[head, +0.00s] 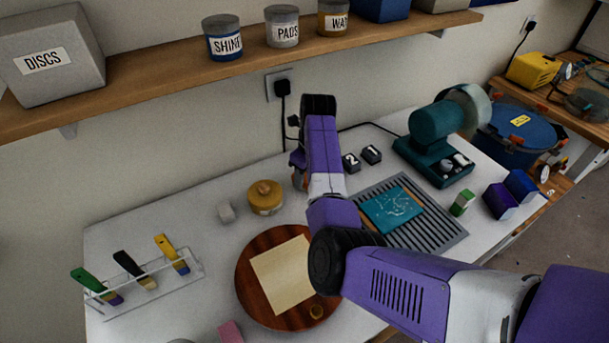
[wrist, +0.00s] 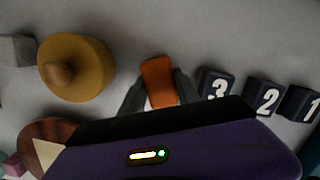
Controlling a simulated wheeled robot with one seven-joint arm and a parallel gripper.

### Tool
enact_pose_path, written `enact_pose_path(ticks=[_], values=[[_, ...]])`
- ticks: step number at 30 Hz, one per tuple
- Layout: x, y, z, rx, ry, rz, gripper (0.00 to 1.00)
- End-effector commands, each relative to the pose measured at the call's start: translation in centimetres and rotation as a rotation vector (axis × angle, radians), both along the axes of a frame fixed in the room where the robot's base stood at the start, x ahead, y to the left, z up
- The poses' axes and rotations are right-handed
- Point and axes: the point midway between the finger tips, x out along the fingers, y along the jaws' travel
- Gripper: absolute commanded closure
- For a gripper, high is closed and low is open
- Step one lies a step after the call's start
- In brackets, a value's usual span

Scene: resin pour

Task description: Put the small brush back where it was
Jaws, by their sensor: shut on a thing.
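My gripper (wrist: 155,92) is shut on an orange piece, which I take to be the handle of the small brush (wrist: 158,78). Only the top shows in the wrist view; its lower part is hidden by my wrist. In the head view my arm hides most of the gripper, at the back of the white table by the wall. A clear rack (head: 150,287) at the table's left holds a green-handled brush (head: 86,280), a black-handled brush (head: 128,264) and a yellow-handled brush (head: 166,247), all leaning.
A mustard lidded pot (head: 265,203) and a grey block (head: 226,212) stand left of my gripper; numbered dark blocks (head: 371,154) stand right. A round wooden board (head: 246,293) lies in front. A shelf (head: 170,86) with tins hangs above. Bare table separates rack and board.

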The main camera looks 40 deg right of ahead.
Motion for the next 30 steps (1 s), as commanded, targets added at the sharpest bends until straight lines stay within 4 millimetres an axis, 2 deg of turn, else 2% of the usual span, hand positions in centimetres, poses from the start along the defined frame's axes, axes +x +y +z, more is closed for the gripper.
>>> enact_pose_path(ticks=[6, 7, 10, 22, 30], values=[[0.0, 0.0, -0.3, 0.0, 0.001, 0.0, 0.95], [0.0, 0.0, -0.3, 0.0, 0.001, 0.0, 0.58], [0.0, 0.0, -0.3, 0.0, 0.001, 0.0, 0.4], [0.0, 0.0, 0.4, -0.002, -0.002, 0.0, 0.4], [-0.5, -0.1, 4.4, -0.003, -0.004, 0.0, 0.4]])
